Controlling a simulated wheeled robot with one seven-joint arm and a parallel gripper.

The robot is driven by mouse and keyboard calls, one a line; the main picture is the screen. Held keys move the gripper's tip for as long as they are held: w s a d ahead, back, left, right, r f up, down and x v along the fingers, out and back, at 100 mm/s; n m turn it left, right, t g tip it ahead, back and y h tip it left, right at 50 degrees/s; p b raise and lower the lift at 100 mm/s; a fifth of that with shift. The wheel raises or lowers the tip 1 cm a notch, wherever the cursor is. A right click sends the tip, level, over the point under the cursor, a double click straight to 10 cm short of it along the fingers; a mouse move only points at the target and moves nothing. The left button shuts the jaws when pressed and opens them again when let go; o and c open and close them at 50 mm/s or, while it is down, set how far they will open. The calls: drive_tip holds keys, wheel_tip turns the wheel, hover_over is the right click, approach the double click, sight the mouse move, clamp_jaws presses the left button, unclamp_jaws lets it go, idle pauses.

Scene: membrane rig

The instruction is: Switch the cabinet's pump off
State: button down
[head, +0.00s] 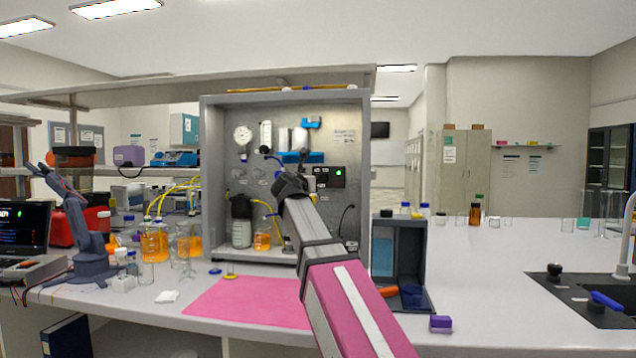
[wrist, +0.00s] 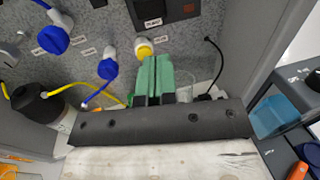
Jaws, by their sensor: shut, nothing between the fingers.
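The open grey cabinet (head: 208,180) stands on the bench in the head view, with a gauge, a flow tube and blue fittings on its back panel. In the head view my arm hides the fingers.
Two blue knobs (wrist: 52,40) (wrist: 107,68) lie left of my fingers. A dark-capped bottle (head: 241,220) and an orange-filled bottle (head: 262,236) stand inside the cabinet, with yellow tubing. A grey open box (head: 423,250) stands right of it. A pink mat (head: 245,303) lies in front.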

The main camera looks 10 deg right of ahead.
sight(325, 179)
drive_tip(key=x, duration=1.3)
drive_tip(key=shift+d+f, duration=0.1)
drive_tip(key=shift+d, duration=0.05)
